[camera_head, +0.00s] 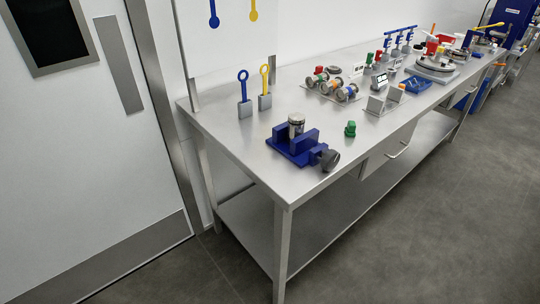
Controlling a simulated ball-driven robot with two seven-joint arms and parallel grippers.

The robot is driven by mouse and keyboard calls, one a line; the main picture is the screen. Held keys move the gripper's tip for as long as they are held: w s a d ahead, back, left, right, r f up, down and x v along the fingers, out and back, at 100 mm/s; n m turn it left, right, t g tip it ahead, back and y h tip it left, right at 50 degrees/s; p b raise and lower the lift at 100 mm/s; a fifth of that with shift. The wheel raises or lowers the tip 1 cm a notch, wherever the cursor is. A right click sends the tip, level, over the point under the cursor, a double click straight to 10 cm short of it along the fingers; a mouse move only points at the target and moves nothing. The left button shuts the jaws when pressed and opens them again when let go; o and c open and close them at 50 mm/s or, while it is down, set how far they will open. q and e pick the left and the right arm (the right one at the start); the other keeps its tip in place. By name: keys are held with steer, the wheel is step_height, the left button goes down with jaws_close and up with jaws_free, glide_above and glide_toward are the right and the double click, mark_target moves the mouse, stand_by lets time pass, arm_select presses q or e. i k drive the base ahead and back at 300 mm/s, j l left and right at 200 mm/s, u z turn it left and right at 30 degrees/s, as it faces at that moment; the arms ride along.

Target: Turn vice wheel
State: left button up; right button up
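A blue vice (290,152) sits on the metal workbench near its front left corner. Its dark grey round wheel (329,160) is at the vice's right end, close to the bench's front edge. A metal cylinder (296,126) stands upright at the vice jaws; I cannot tell whether it is clamped. Neither of my grippers is in view.
The steel workbench (225,118) runs to the upper right, with a lower shelf. A green part (350,129) stands right of the vice. Blue and yellow-handled tools stand behind it. Valves and fittings fill the farther bench. Grey floor (430,220) in front is clear; a door (90,150) is left.

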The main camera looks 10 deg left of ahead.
mark_target(330, 160)
steer(key=i+l+u, duration=0.1)
steer(key=u, duration=0.35)
steer(key=i+l+u, duration=0.1)
steer(key=u, duration=0.3)
steer(key=l+u, duration=0.3)
steer(key=u, duration=0.15)
steer(key=i+l+u, duration=0.1)
steer(key=l+u, duration=0.15)
steer(key=u, duration=0.15)
steer(key=l+u, duration=0.25)
steer(key=u, duration=0.2)
steer(key=l+u, duration=0.2)
steer(key=u, duration=0.2)
